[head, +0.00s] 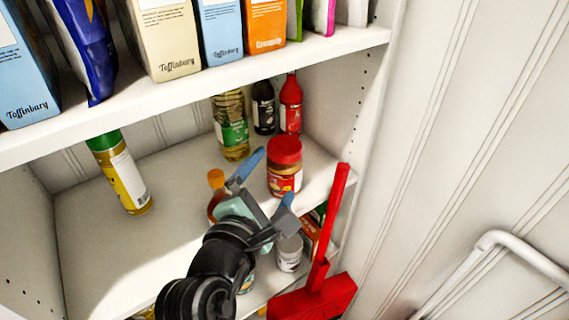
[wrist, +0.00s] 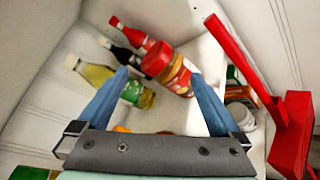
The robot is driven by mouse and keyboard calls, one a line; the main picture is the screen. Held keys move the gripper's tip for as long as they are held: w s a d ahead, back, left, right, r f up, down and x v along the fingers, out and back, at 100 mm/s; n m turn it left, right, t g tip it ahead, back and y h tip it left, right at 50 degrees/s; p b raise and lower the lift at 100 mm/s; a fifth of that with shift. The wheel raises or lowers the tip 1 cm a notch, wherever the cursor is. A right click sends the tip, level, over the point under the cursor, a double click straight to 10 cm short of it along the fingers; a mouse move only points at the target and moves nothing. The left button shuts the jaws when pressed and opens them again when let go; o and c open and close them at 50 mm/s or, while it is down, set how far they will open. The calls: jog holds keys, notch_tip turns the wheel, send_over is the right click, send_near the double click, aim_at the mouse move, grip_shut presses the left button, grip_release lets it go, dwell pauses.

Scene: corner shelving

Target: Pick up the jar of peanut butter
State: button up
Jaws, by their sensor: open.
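The jar of peanut butter (head: 285,168) has a red lid and a red and brown body. It stands upright on the middle shelf near its right front. In the wrist view the jar (wrist: 172,72) shows ahead, between the fingers and nearer the right one. My gripper (head: 270,178) is open and empty, in front of the jar in the head view. Its two blue fingers (wrist: 165,88) spread wide in the wrist view. I cannot tell the exact gap between the fingertips and the jar.
A clear oil bottle (head: 231,125), a dark bottle (head: 263,108) and a red bottle (head: 290,104) stand behind the jar. A yellow can (head: 122,175) stands at left. A red long-handled thing (head: 328,240) stands at right front. The upper shelf (head: 200,88) overhangs, holding boxes.

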aim_at(280, 173)
notch_tip(280, 173, down, 3)
jog(key=s+a+n+h, duration=0.1)
jog(key=s+a+n, duration=0.1)
jog(key=n, duration=0.8)
jog(key=p+x, duration=0.1)
jog(key=x, duration=0.6)
jog(key=shift+f, duration=0.15)
jog(key=shift+p+x, duration=0.8)
jog(key=shift+x, duration=2.3)
jog(key=shift+a, duration=0.15)
grip_shut()
